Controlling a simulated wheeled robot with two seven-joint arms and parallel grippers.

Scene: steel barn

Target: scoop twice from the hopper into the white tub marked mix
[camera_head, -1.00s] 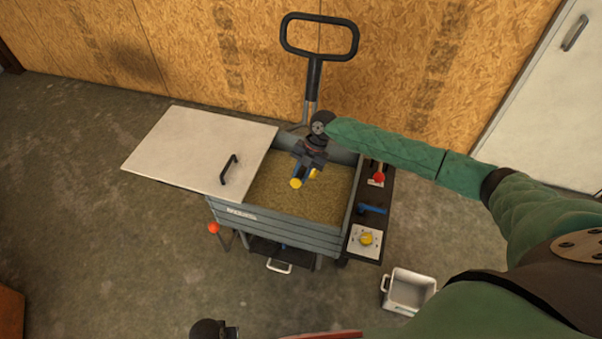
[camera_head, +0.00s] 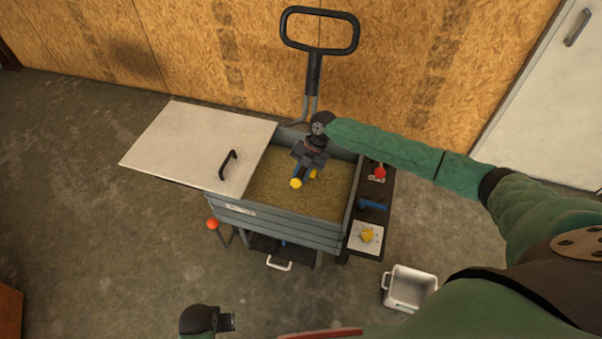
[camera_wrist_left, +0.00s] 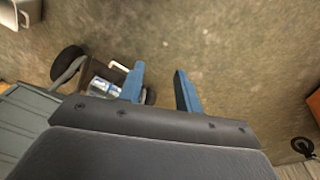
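The hopper (camera_head: 290,232) is a grey slatted bin filled with tan grain (camera_head: 310,202), its white lid (camera_head: 185,150) slid off to the left. A white tub (camera_head: 411,288) stands on the floor at lower right, looking empty; no marking is readable. My left gripper (camera_head: 232,322) is low in the head view; in the left wrist view its blue fingers (camera_wrist_left: 160,87) are apart and empty. No scoop is clearly recognisable.
A red ball-topped lever (camera_head: 212,224) stands at the hopper's left. A black loop handle (camera_head: 319,46) rises behind. Floor at left is clear.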

